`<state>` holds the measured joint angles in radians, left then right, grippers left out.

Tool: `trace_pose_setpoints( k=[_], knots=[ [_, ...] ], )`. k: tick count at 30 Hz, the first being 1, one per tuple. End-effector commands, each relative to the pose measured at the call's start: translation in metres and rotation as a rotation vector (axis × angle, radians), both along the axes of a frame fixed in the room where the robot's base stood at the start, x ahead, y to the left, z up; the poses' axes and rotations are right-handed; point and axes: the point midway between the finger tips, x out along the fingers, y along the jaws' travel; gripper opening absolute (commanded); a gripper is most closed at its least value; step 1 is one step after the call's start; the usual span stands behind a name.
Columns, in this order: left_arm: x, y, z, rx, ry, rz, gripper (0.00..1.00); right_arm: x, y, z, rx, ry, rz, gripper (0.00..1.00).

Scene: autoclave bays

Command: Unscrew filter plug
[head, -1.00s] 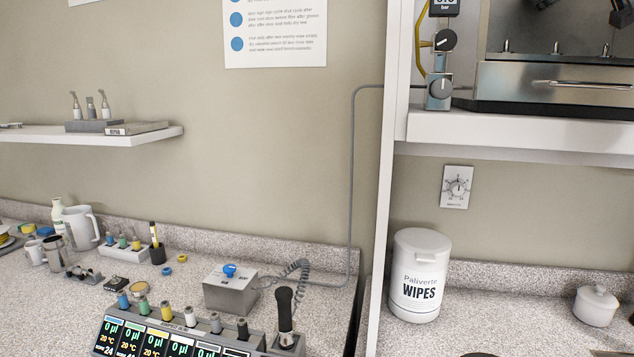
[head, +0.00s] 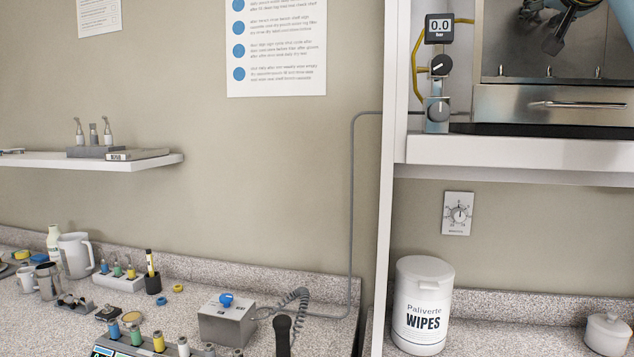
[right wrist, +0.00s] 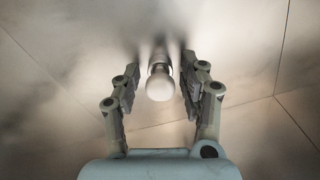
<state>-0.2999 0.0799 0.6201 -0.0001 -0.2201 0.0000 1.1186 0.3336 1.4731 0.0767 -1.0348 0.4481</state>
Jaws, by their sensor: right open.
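My right gripper (head: 540,29) is at the top right of the head view, in front of the steel autoclave chamber (head: 510,45). In the right wrist view the same gripper (right wrist: 160,92) is open, with one finger on each side of a pale, round-ended plug (right wrist: 160,84) on a short stem. The plug looks like the filter plug and stands against a brushed metal surface. A gap shows between it and both fingers. In the head view I cannot make out the plug. My left gripper is not in view.
Several small pegs (head: 548,71) stand along the chamber front above a steel drawer with a bar handle (head: 580,104). A wipes tub (head: 421,305) stands below the shelf (head: 510,150).

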Motion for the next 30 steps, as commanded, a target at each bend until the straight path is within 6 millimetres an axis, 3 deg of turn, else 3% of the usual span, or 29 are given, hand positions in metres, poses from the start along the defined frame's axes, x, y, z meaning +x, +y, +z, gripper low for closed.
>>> trace_pose_setpoints(
  k=[8,16,23,30],
  knots=[
    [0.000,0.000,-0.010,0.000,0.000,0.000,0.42,0.000,0.000,-0.001,0.232,-0.057,0.001,0.42],
    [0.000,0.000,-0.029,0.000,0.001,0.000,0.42,0.000,0.000,-0.002,0.659,-0.159,0.000,0.42],
    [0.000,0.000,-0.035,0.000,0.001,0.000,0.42,0.000,0.000,-0.001,0.826,-0.199,-0.001,0.42],
    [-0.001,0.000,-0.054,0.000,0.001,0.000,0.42,0.000,0.000,-0.003,1.218,-0.294,0.000,0.42]
  ],
)
